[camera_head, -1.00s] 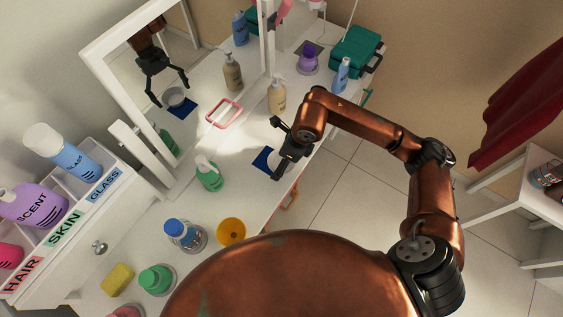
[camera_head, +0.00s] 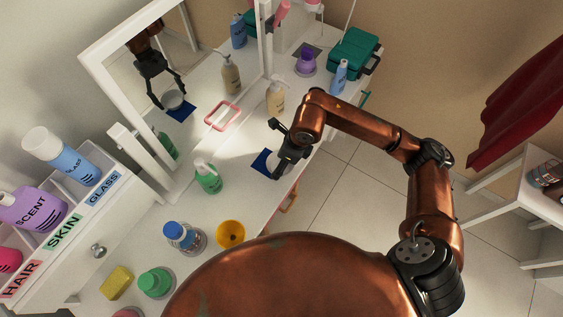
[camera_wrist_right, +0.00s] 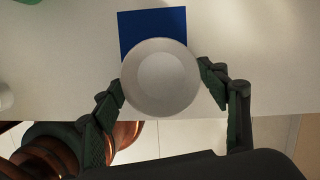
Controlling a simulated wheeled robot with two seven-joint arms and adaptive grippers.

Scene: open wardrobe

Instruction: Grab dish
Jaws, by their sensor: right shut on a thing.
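The white round dish (camera_wrist_right: 160,80) sits between the two fingers of my right gripper (camera_wrist_right: 161,92) in the right wrist view. The gripper is shut on the dish at its left and right sides. The dish overlaps the near part of a blue square mat (camera_wrist_right: 150,22). In the head view my right gripper (camera_head: 282,148) is at the front edge of the white counter, and it hides much of the dish (camera_head: 276,168) beside the blue mat (camera_head: 261,161). My left gripper is not in view.
On the counter stand a green spray bottle (camera_head: 208,178), an orange cup (camera_head: 230,234), a blue-capped jar (camera_head: 183,236) and a beige pump bottle (camera_head: 275,98). A mirror (camera_head: 165,85) stands behind. A labelled bottle rack (camera_head: 75,215) is at left. Open floor lies right of the counter.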

